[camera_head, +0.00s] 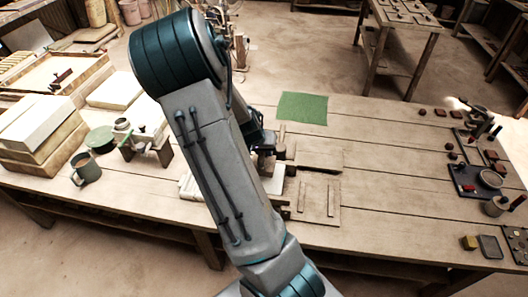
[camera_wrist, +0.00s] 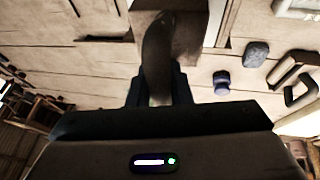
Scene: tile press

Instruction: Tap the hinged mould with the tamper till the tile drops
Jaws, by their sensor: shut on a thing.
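My gripper (camera_wrist: 158,88) is shut on a dark, rounded handle, which I take to be the tamper (camera_wrist: 158,48). A brown wooden block shows behind the handle in the wrist view; I cannot tell whether it is the tamper's head or part of the mould. In the head view my gripper (camera_head: 266,148) is mostly hidden behind my arm, above the middle of the bench. The hinged mould (camera_head: 333,198) seems to be the flat wooden pieces just right of my arm, partly hidden. The tile cannot be made out, nor whether tamper and mould touch.
A green mat (camera_head: 302,108) lies on the bench (camera_head: 385,150) behind the mould. Left are stacked boards (camera_head: 40,125), a mug (camera_head: 86,168) and a small stand (camera_head: 142,140). Right are a dark tray (camera_head: 468,182) and small pieces. The bench between mould and tray is clear.

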